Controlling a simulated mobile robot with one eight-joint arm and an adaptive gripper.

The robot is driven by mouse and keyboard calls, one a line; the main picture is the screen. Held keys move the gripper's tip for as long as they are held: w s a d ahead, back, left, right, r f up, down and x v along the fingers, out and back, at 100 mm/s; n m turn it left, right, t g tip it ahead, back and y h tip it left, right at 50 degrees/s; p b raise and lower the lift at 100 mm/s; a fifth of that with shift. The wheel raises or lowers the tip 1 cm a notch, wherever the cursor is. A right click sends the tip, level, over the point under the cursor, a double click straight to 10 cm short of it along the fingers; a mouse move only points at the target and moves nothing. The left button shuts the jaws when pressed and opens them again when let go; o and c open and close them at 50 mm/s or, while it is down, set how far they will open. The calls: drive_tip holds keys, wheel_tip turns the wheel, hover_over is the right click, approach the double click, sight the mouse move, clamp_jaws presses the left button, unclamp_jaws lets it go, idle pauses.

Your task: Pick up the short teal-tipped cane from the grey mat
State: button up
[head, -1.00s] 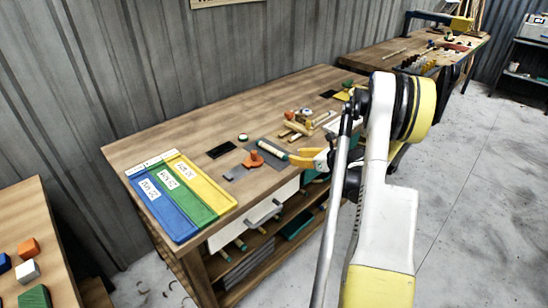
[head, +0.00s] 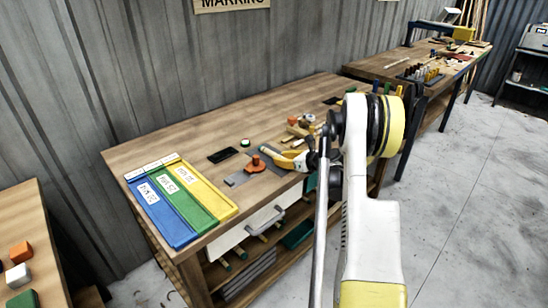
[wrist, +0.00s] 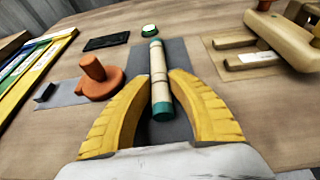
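The short teal-tipped cane (wrist: 159,80) lies lengthwise on the grey mat (wrist: 178,60) in the wrist view, with a teal band at each end. My gripper (wrist: 168,80) is open, its two yellow fingers on either side of the cane's near end. In the head view my gripper (head: 289,155) is low over the mat (head: 264,158), and the cane is mostly hidden there.
An orange clamp-like piece (wrist: 98,78) stands left of the mat. A black slab (wrist: 106,42) and a green-rimmed round item (wrist: 149,30) lie beyond. A wooden jig (wrist: 276,40) is at right. Blue, green and yellow trays (head: 210,196) lie at the bench's left end.

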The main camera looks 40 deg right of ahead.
clamp_jaws()
drive_tip(key=shift+r, duration=0.1)
